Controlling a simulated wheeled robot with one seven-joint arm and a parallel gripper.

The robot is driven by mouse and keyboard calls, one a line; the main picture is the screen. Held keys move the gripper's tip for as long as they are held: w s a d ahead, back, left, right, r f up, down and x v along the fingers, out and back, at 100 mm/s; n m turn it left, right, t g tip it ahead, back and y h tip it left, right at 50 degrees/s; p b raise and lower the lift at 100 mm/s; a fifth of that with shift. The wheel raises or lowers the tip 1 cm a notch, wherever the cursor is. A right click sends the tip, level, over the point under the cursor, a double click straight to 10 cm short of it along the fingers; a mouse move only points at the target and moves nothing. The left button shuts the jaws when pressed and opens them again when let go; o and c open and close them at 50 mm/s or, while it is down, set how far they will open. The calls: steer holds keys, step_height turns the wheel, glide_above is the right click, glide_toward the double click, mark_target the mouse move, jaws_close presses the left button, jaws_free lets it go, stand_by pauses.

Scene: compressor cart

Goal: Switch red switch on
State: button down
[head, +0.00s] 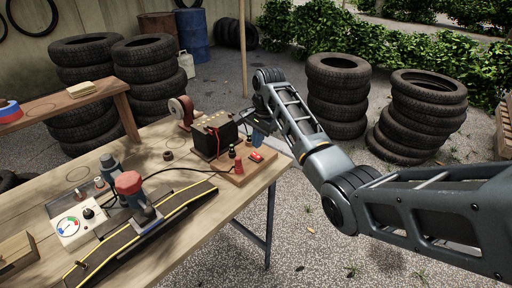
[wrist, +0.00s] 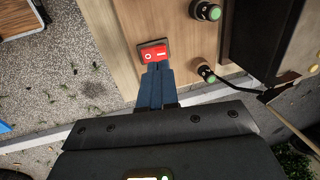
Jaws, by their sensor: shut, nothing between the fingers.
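The red switch (head: 256,157) is a small red rocker on a wooden board (head: 237,178) at the right end of the workbench. In the wrist view the red rocker (wrist: 154,54) sits in a dark frame and shows white "O" and "I" marks. My gripper (wrist: 157,70) is shut and empty, with its blue fingertips right at the near edge of the rocker. I cannot tell whether they touch it.
A black battery-like box (head: 213,136) stands on the board beside the switch. Two dark terminals with green tops, one of them here (wrist: 206,12), sit right of the switch in the wrist view. Tyres (head: 338,95) stand behind.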

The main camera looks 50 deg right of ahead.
mark_target(254, 154)
steer(key=shift+w+f, duration=0.15)
steer(key=shift+f, duration=0.75)
steer(key=shift+w+f, duration=0.15)
steer(key=shift+f, duration=0.7)
steer(key=shift+w, duration=0.1)
